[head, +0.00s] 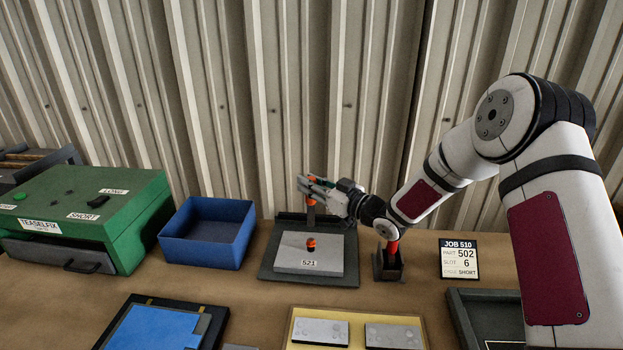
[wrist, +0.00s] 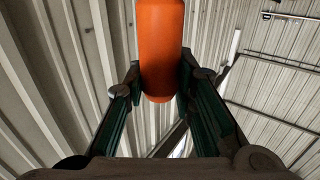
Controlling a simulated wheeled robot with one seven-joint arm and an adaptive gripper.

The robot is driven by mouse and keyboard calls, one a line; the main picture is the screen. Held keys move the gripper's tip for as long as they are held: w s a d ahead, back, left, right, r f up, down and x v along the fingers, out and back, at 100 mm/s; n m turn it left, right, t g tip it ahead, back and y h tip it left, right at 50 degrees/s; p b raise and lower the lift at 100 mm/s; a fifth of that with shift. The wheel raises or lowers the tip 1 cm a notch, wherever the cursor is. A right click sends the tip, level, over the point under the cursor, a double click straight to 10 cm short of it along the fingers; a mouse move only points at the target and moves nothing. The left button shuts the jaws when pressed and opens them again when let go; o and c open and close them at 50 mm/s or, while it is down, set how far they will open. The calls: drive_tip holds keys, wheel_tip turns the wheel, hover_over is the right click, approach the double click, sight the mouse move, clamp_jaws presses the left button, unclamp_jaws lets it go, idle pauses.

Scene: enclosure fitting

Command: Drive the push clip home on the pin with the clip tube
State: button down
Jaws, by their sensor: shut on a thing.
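My gripper (head: 316,190) is shut on an orange upright tube (head: 311,209), which I take to be the clip tube. The tube also fills the top middle of the wrist view (wrist: 162,45), between both fingers. In the head view it appears above a small orange and dark piece (head: 311,244), likely the push clip on its pin. That piece stands on a light grey plate (head: 335,257) labelled 521. A gap shows between tube and piece. I cannot tell how far down the clip sits, or whether the tube is exactly over it.
The plate lies on a dark fixture (head: 268,275). Right of it, a dark holder (head: 381,268) bears a red-handled thing (head: 392,248). A blue bin (head: 203,249) and green machine (head: 120,205) stand left. A job card (head: 459,258), a yellow-edged tray (head: 357,346) and another dark tray (head: 462,318) are nearby.

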sight(315, 204)
drive_tip(key=shift+f+b, duration=0.7)
drive_tip(key=shift+f, duration=1.8)
drive_tip(key=shift+f+b, duration=0.35)
drive_tip(key=shift+f, duration=0.2)
idle(0.8)
drive_tip(key=shift+r, duration=0.1)
drive_tip(key=shift+r+p, duration=0.85)
drive_tip(key=shift+r, duration=3.15)
